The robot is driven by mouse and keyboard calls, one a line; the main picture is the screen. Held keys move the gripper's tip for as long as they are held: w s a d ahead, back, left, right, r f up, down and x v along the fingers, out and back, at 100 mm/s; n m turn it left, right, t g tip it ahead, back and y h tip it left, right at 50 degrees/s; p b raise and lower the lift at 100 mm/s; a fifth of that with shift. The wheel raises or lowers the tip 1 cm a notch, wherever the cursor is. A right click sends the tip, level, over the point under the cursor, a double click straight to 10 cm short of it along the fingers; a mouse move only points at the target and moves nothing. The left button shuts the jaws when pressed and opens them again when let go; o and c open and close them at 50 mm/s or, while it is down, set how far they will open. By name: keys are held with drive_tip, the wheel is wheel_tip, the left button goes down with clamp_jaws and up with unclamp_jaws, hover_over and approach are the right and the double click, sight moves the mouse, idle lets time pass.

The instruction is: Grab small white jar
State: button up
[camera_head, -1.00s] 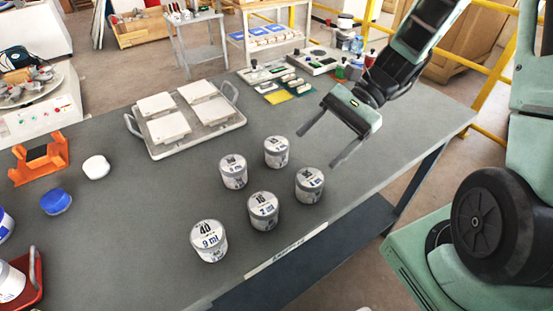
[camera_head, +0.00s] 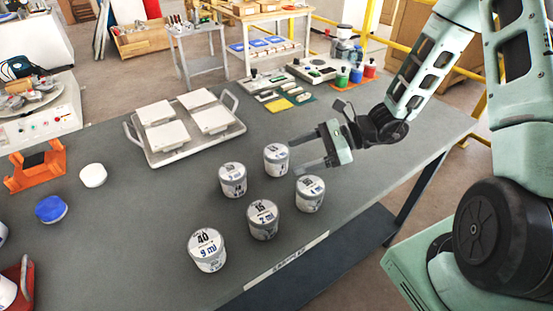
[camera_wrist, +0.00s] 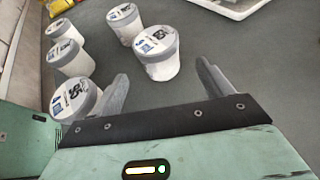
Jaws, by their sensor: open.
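Several small white jars with grey lids and printed labels stand upright on the grey table. The far one (camera_head: 276,160) is just left of my gripper (camera_head: 296,157) in the head view. In the wrist view this jar (camera_wrist: 160,62) stands ahead, between the lines of the two open fingers (camera_wrist: 162,70), apparently just beyond their tips. Other labelled jars are the near right one (camera_head: 309,195), partly behind a finger in the wrist view (camera_wrist: 75,98), the left one (camera_head: 232,181), the middle one (camera_head: 263,221) and the front one (camera_head: 207,252). My gripper is open and empty.
A plain white round object (camera_head: 93,175) and a blue one (camera_head: 51,209) lie at left, near an orange stand (camera_head: 22,178). A tray (camera_head: 150,160) with white tiles lies behind the jars. Table devices (camera_head: 312,70) stand at the back.

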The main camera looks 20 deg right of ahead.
sight(278, 162)
drive_tip(key=shift+p+x, duration=0.4)
drive_tip(key=shift+x, duration=2.75)
drive_tip(key=shift+d+f, duration=0.1)
drive_tip(key=shift+f, duration=0.05)
drive_tip(key=c, duration=1.1)
drive_tip(key=shift+c, duration=0.2)
